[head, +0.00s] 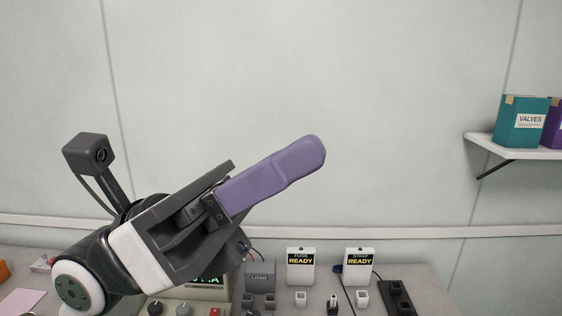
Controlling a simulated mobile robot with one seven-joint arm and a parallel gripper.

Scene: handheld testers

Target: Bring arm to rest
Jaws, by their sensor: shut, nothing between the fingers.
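My gripper (272,177) is raised in the left middle of the head view, above the workbench and in front of the pale wall. Its purple fingers lie together, tilted up to the right. They are shut and hold nothing. The gripper and wrist hide part of the bench and part of a tester with a lit display (207,281) behind them.
Below stand a grey LOAD box (260,275), a FUSE READY box (300,267) and a STRAP READY box (358,266), with a black socket strip (398,297) at right. A shelf (484,138) holds a teal VALVES box (522,122). Around the fingertips is free air.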

